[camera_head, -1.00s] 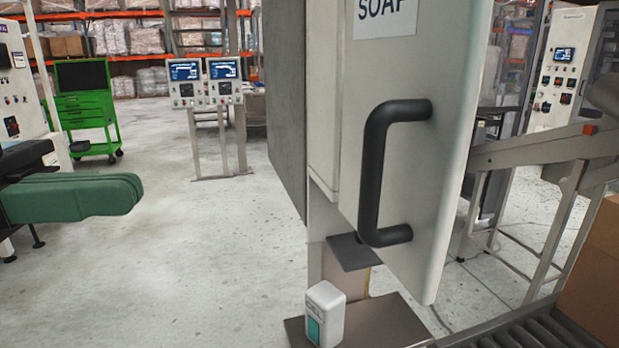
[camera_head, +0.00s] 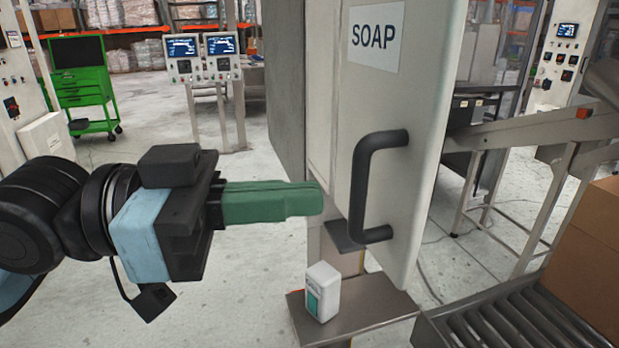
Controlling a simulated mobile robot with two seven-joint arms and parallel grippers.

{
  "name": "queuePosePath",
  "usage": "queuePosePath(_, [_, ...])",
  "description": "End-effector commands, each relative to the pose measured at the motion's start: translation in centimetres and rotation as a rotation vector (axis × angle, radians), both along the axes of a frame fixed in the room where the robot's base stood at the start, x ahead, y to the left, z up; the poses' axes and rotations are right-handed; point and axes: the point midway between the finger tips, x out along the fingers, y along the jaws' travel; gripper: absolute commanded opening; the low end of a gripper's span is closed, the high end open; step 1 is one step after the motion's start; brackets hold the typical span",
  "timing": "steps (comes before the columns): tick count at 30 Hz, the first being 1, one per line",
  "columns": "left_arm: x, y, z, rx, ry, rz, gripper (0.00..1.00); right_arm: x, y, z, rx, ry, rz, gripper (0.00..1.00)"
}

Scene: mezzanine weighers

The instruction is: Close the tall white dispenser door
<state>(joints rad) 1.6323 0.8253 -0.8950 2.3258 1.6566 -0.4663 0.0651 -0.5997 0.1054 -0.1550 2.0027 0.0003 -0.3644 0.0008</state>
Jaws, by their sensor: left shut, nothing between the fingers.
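The tall white dispenser door (camera_head: 420,110) stands at an angle right of centre, with a SOAP label and a black bar handle (camera_head: 362,190). It looks ajar from the grey-sided dispenser cabinet (camera_head: 286,80) behind it. My left gripper (camera_head: 318,198) comes in from the left with its green fingers shut and empty. Its fingertips are just left of the handle in the picture, near the door's left edge; whether they touch the door I cannot tell. My right gripper is not in view.
A roller conveyor (camera_head: 500,325) with a cardboard box (camera_head: 590,260) is at the lower right. A green tool cart (camera_head: 82,90) and two monitors on stands (camera_head: 203,58) are behind.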

Motion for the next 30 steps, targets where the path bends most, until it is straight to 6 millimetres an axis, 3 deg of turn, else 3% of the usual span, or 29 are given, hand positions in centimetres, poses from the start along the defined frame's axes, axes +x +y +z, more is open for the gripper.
queuePosePath(9, [0.3, -2.0, 0.1, -0.001, 0.0, 0.0, 0.0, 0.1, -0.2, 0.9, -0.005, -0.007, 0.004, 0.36])
queuePosePath(30, [0.2, -2.0, 0.0, 0.0, 0.002, 0.003, 0.0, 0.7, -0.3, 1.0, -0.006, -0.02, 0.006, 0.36])
